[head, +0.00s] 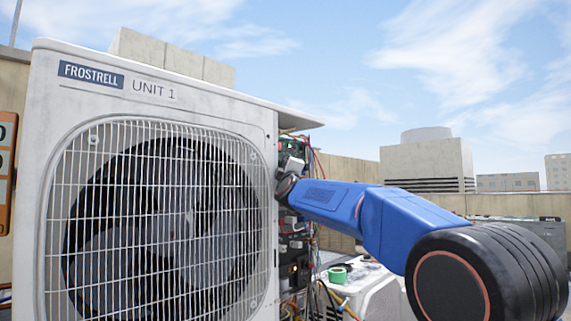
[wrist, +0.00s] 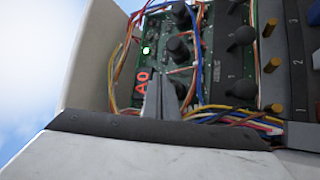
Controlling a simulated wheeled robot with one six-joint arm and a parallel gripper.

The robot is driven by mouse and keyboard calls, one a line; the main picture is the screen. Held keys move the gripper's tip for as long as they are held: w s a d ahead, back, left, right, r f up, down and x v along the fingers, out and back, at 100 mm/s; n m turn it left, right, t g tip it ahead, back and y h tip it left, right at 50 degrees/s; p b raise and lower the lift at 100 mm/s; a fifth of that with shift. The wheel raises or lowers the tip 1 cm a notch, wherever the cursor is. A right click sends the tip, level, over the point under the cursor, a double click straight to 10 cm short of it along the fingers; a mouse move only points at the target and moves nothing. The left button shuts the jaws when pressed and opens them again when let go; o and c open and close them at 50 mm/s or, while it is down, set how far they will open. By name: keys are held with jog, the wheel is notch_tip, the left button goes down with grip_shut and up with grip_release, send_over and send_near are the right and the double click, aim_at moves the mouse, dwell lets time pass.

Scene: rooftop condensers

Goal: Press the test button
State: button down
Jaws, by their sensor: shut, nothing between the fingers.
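The open side of the condenser labelled UNIT 1 (head: 160,60) shows a green circuit board (head: 289,149) in the head view. The board (wrist: 125,72) fills the upper middle of the wrist view, with a lit green light (wrist: 146,50), a red display reading like "A0" (wrist: 142,81) and several black round parts (wrist: 179,48). I cannot pick out the test button for certain; part of the board is hidden behind my gripper. My gripper (wrist: 160,82) is shut and empty, in front of the board's lower part, just right of the display. I cannot tell whether it touches anything.
Coloured wires (wrist: 235,117) run below and beside the board. A black strip with brass posts (wrist: 272,65) stands to its right. The casing's pale panel (wrist: 88,50) bounds the left. A green tape roll (head: 338,275) lies on a white unit below my arm.

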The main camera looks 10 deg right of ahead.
jog(key=shift+w+a+r, duration=0.1)
jog(key=shift+w+a, duration=0.15)
jog(key=shift+a, duration=0.2)
jog(key=shift+s+f, duration=0.1)
jog(key=shift+f, duration=0.15)
jog(key=shift+s+d+f, duration=0.15)
jog(key=shift+s+d, duration=0.55)
jog(key=shift+s, duration=0.25)
jog(key=shift+s+d+f, duration=0.15)
jog(key=shift+s+d, duration=0.5)
jog(key=shift+s, duration=0.3)
jog(key=shift+d+r, duration=0.1)
